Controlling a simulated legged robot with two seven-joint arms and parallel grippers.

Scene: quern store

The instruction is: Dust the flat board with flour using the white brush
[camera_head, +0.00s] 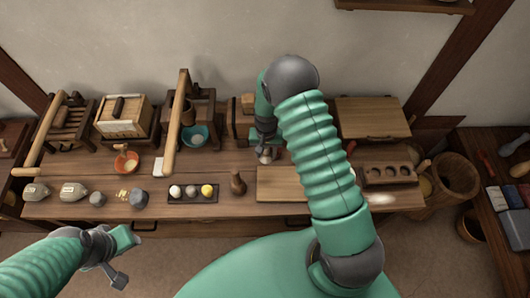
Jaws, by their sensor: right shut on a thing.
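The flat board (277,188) lies on the bench, its right part hidden behind my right arm. My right gripper (266,148) points down at the board's far edge. It is shut on a small pale thing that looks like the white brush (265,158), mostly hidden by the fingers. A pale patch that looks like flour (381,198) lies on the bench right of my arm. My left gripper (126,260) is in front of the bench at the lower left, its fingers apart and empty.
A dark tray with several round things (193,197) and a wooden pestle-like piece (237,182) stand left of the board. An orange bowl (126,162), small sacks (73,192) and wooden mills line the left. A holed block (388,174) is right.

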